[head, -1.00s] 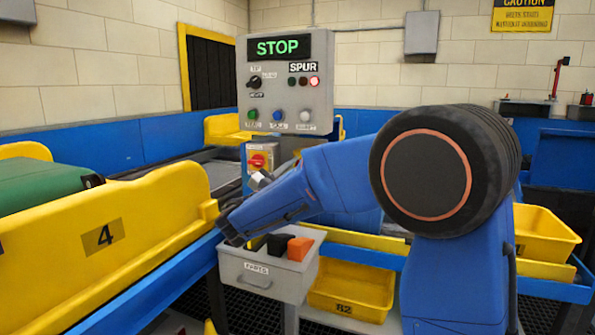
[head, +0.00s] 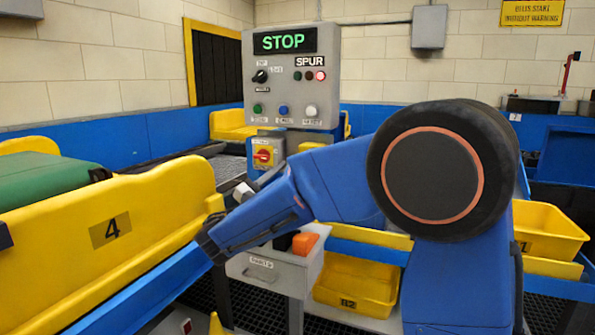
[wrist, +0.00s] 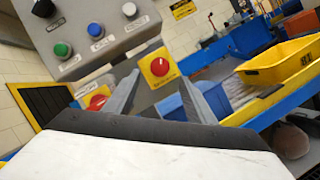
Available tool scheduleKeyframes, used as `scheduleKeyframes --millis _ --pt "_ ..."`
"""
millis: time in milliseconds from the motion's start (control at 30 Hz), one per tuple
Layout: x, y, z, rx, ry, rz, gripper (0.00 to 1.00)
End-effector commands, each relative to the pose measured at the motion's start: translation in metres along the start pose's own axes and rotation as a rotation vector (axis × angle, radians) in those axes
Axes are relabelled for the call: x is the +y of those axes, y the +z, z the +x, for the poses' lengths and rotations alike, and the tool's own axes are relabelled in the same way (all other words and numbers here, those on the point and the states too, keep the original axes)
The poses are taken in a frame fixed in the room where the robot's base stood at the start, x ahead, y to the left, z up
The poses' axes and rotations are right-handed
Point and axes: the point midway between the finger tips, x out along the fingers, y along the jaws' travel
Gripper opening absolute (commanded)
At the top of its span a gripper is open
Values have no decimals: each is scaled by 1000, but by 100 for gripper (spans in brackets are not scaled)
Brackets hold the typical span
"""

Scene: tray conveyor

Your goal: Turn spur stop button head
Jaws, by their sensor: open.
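The spur stop button is a red round head on a yellow plate (wrist: 160,67), seen in the wrist view beyond and between my fingers. In the head view only the top of its yellow housing (head: 312,147) shows; my arm hides the button. My gripper (wrist: 162,88) is open in the wrist view, with two grey fingers apart and nothing visible between them. I see no contact with the button. The grey control panel (head: 291,90) above reads STOP, with SPUR under it and a red lamp lit.
A yellow-plated red rotary switch (head: 263,155) sits left of the button. Green, blue and white push buttons line the panel's lower edge. A grey parts bin (head: 265,275) and a yellow bin (head: 355,290) are below my arm. A yellow conveyor guard (head: 120,230) runs along the left.

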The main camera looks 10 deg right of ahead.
Motion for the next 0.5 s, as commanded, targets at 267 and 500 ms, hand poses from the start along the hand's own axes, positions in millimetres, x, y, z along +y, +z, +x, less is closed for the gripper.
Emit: scheduleKeyframes --millis 267,500 --pt "1 0 -54 2 3 0 50" --pt "0 0 -86 2 1 -1 50"
